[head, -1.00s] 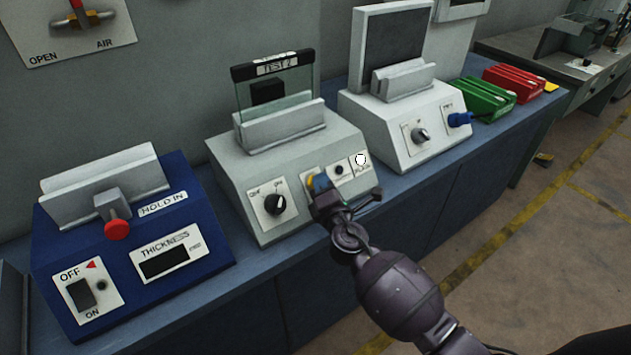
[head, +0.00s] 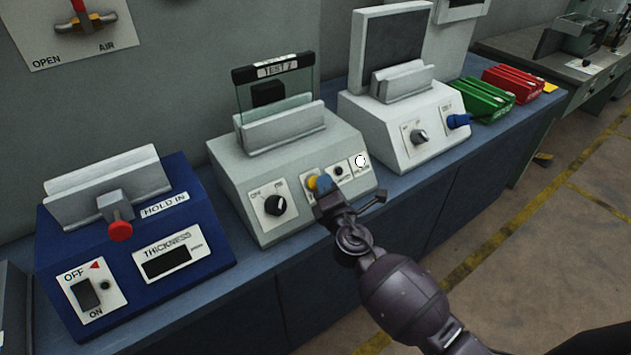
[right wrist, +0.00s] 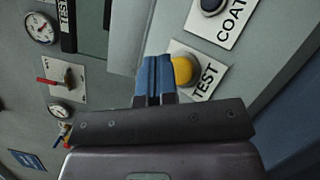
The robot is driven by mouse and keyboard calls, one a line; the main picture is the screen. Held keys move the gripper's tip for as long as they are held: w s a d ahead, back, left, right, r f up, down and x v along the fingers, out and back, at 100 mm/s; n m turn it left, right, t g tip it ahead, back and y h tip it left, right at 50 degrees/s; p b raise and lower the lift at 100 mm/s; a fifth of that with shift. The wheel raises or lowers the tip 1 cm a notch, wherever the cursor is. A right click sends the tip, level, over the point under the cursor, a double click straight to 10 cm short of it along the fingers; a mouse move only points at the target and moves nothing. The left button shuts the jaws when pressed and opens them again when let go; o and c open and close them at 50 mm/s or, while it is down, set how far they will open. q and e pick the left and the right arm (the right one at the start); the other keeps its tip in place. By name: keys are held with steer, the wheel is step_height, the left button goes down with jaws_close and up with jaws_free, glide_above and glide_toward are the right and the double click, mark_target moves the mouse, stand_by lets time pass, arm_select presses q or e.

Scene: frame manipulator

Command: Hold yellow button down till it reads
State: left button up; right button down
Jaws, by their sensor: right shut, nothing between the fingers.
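The yellow button (head: 312,182) is on the front of the middle grey test box (head: 235,210). In the right wrist view the yellow button (right wrist: 183,71) sits on a white plate marked TEST (right wrist: 205,84). My right gripper (head: 324,184) is shut and empty, its blue fingertips just right of the button in the head view. In the right wrist view its blue fingertips (right wrist: 153,72) are beside the button and partly overlap its edge; I cannot tell whether they touch it. A white round lamp or dial (head: 361,161) is on the box's right plate. My left gripper is not in view.
The grey box also has a black knob (head: 275,204) and a glass plate (head: 276,95) on top. A blue thickness box (head: 200,215) stands left, and another white box (head: 385,150) stands right. Green (head: 480,97) and red (head: 514,82) trays lie farther right on the bench.

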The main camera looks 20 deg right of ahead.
steer(key=s+r+p, duration=0.1)
steer(key=s, duration=0.1)
steer(key=s+d+r+p, duration=0.1)
steer(key=r+p, duration=0.1)
steer(key=shift+s+d, duration=0.2)
steer(key=shift+s, duration=0.2)
stand_by(0.6)
